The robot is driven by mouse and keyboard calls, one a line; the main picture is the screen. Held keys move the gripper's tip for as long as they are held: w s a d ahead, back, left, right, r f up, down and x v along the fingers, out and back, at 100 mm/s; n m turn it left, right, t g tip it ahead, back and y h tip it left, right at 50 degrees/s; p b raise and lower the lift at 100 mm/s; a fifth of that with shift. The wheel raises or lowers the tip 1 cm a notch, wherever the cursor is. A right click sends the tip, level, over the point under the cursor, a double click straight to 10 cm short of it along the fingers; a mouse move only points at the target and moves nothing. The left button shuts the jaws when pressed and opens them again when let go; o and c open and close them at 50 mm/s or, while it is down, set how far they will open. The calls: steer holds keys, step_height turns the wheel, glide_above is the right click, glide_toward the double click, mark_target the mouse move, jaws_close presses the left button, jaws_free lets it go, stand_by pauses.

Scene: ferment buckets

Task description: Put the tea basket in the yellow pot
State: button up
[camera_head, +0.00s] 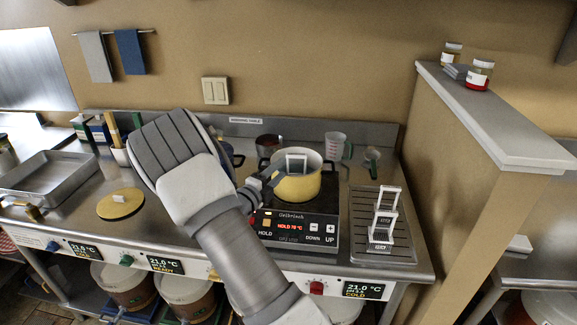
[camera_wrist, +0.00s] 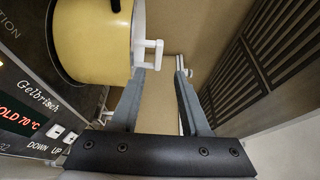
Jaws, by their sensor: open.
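The yellow pot (camera_head: 298,188) stands on the black hot plate in the middle of the counter. The tea basket's pale square handle (camera_head: 296,162) stands up above the pot rim; its body is hidden inside the pot. In the wrist view the yellow pot (camera_wrist: 95,42) fills the upper left, and the pale handle (camera_wrist: 150,47) sticks out past its rim, close to the tip of the left finger. My gripper (camera_wrist: 161,70) is open, with nothing seen held between its fingers. In the head view it is at the pot's left side, partly hidden by my wrist.
The hot plate (camera_head: 297,224) reads HOLD 70 °C. A slatted drip tray (camera_head: 400,248) at the right bears white frame-like stands. A yellow round lid (camera_head: 121,204) lies at the left, near an empty metal pan (camera_head: 45,178). Measuring jugs (camera_head: 336,146) stand behind; a partition (camera_head: 480,125) rises at right.

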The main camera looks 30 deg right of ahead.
steer(key=w+a+r+n+t+y, duration=0.1)
steer(key=a+r+n+t+y, duration=0.2)
steer(key=a+r+n+y, duration=0.65)
steer(key=s+a+r+n+y, duration=0.4)
steer(key=s+a+n+y, duration=0.25)
steer(key=a, duration=0.25)
steer(key=s+a+n+g, duration=0.1)
steer(key=s+n+g, duration=0.5)
steer(key=s+n, duration=0.8)
steer(key=s, duration=1.3)
steer(key=shift+s+r, duration=0.35)
steer(key=shift+r, duration=0.05)
